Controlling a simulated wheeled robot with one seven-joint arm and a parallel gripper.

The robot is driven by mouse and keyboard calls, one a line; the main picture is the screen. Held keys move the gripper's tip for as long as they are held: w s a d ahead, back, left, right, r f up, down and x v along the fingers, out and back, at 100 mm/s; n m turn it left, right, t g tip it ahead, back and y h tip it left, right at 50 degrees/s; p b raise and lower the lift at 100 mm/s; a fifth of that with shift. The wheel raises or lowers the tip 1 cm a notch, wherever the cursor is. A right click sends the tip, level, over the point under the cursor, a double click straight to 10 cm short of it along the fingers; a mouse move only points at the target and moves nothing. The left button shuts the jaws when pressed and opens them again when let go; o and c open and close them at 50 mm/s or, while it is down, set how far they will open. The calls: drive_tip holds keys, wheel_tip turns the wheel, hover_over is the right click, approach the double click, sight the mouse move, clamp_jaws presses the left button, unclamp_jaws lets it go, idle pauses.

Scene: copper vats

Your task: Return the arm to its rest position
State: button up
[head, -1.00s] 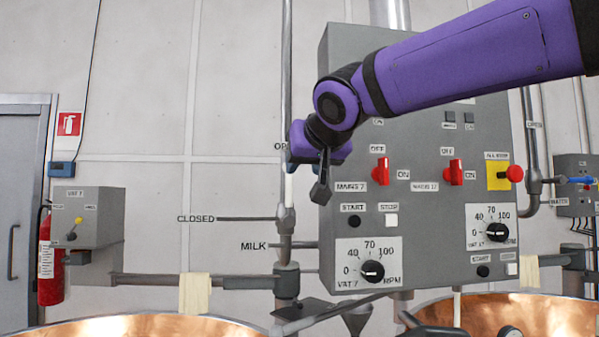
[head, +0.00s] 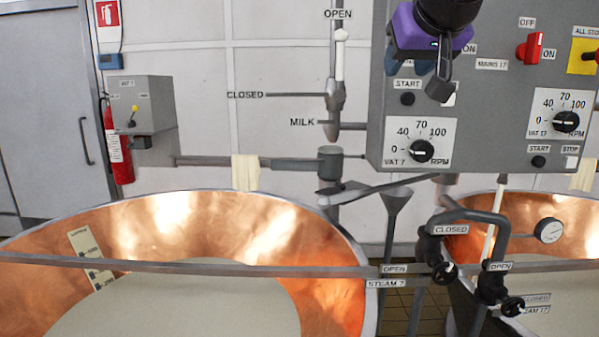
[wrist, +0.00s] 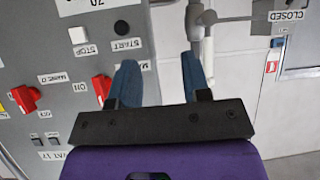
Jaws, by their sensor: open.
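My gripper (head: 412,66) is at the top right of the head view, in front of the grey control panel (head: 470,120). Its purple body and dark wrist partly cover the left column of controls; the rest of the arm is out of frame. In the wrist view my gripper (wrist: 161,78) shows two blue fingers spread apart with nothing between them. The panel (wrist: 50,95) fills the left side there, with red switches (wrist: 103,88). The fingers look clear of the controls, though the exact gap to the panel cannot be told.
A large copper vat (head: 330,235) with pale liquid stands front left, a second vat (head: 560,215) at right. A milk pipe lever (head: 340,60) points to OPEN. A fire extinguisher (head: 118,150) hangs at left.

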drive_tip(key=s+d+f+g, duration=0.2)
drive_tip(key=s+d+f, duration=0.2)
drive_tip(key=s+f, duration=0.2)
drive_tip(key=s+d+f+g, duration=0.2)
drive_tip(key=s+d+f, duration=0.2)
drive_tip(key=s+f, duration=0.3)
drive_tip(key=s+d+f+m+g, duration=0.1)
drive_tip(key=s+d+f+g, duration=0.1)
drive_tip(key=s+d+f, duration=0.2)
drive_tip(key=s+f, duration=0.3)
drive_tip(key=f, duration=0.2)
drive_tip(key=shift+s+d+g+h, duration=0.25)
drive_tip(key=shift+d+g+h, duration=0.05)
drive_tip(key=shift+f, duration=0.1)
